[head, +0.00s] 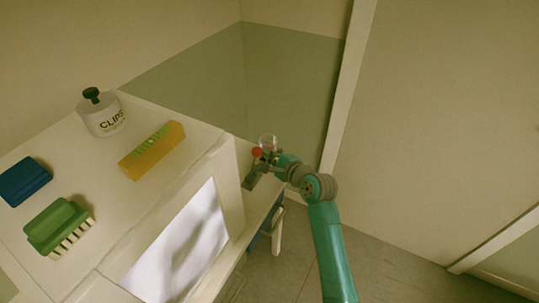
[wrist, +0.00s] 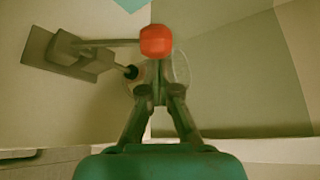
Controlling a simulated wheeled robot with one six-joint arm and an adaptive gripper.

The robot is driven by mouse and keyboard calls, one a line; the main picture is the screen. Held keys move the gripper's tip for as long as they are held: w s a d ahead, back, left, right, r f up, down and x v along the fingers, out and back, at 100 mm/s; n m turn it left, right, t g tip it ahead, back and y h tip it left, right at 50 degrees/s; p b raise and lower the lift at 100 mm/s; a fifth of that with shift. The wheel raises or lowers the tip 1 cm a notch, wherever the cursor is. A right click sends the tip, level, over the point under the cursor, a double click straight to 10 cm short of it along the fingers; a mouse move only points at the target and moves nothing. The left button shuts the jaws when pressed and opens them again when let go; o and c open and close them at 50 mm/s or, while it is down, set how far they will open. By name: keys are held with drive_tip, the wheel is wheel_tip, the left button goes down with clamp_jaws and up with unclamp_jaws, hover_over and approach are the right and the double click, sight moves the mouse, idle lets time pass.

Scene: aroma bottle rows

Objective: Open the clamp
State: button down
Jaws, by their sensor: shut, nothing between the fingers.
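The clamp is a grey metal fixture with a flat base plate (wrist: 45,52) and a red knob (wrist: 156,40) at the end of its lever. A second arm ends in a black tip (wrist: 132,72), close to a clear round object (wrist: 181,66) partly hidden behind my fingers. In the head view the red knob (head: 257,152) shows beside my gripper (head: 272,158), small and partly hidden. My gripper (wrist: 158,88) is shut and empty in the wrist view, its fingertips just below the red knob in the picture. Whether they touch it I cannot tell.
A wall and door panel (head: 440,120) bound the right side. Tiled floor lies below.

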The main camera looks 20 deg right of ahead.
sight(256, 151)
drive_tip(key=shift+s+a+r+n+t, duration=0.55)
drive_tip(key=shift+s+a+n+t, duration=0.15)
drive_tip(key=shift+n, duration=0.3)
drive_tip(key=shift+s+a+r+n+t, duration=0.4)
drive_tip(key=shift+s+a+n+t, duration=0.3)
drive_tip(key=shift+n, duration=0.3)
drive_tip(key=shift+s+a+r, duration=0.1)
drive_tip(key=shift+s+a, duration=0.3)
drive_tip(key=shift+d, duration=0.1)
